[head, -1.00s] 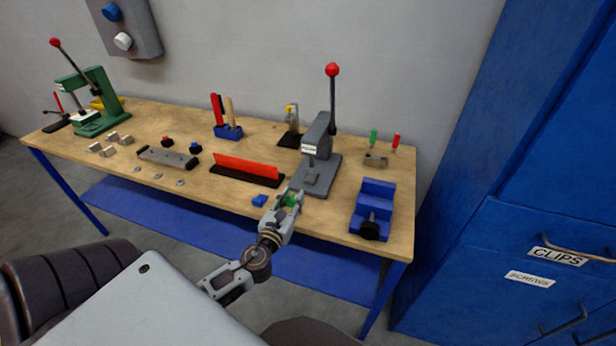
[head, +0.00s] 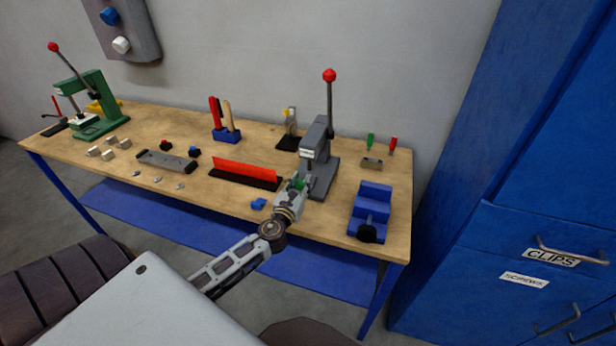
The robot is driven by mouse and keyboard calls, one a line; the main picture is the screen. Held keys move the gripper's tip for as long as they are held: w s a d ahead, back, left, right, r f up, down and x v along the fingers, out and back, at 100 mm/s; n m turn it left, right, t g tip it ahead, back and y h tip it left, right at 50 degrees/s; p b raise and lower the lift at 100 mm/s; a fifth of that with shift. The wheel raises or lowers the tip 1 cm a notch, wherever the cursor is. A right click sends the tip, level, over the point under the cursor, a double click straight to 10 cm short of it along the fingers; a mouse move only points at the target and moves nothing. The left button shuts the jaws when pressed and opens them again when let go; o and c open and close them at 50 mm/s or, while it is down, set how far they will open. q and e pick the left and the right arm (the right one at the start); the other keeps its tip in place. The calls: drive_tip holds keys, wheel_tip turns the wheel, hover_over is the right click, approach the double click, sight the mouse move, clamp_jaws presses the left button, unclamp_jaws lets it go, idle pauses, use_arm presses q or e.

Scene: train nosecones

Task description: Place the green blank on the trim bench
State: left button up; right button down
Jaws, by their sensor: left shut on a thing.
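The green blank (head: 298,183) is small and mostly hidden between the fingers of my left gripper (head: 295,187). My left gripper is shut on it, at the front left of the grey press, over the front part of the bench. I cannot tell whether the blank touches the press or the bench top. The bench (head: 130,188) has a wooden top and blue legs; no label on it shows. My right gripper is not in view.
The grey lever press (head: 320,172) stands right beside the gripper. A red bar on a black base (head: 246,173) and a small blue piece (head: 258,203) lie to the left. A blue vise (head: 371,208) stands to the right. A green press (head: 88,112) is at the far left.

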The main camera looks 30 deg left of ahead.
sight(309, 168)
use_arm(q)
drive_tip(key=x, duration=0.4)
drive_tip(key=shift+w, duration=0.1)
drive_tip(key=shift+w+a, duration=0.1)
drive_tip(key=shift+w, duration=0.35)
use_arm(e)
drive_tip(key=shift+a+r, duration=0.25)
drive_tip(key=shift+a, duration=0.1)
use_arm(q)
drive_tip(key=shift+p+x, duration=0.3)
drive_tip(key=shift+x, duration=0.85)
drive_tip(key=shift+s+f+b, duration=0.15)
drive_tip(key=shift+f+b, duration=0.35)
drive_tip(key=shift+f, duration=1.1)
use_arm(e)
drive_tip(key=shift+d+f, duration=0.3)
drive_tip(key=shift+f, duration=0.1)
use_arm(q)
drive_tip(key=shift+f, duration=0.2)
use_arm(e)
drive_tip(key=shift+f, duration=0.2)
use_arm(q)
drive_tip(key=o, duration=0.9)
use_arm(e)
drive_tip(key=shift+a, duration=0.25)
use_arm(q)
drive_tip(key=shift+o, duration=0.2)
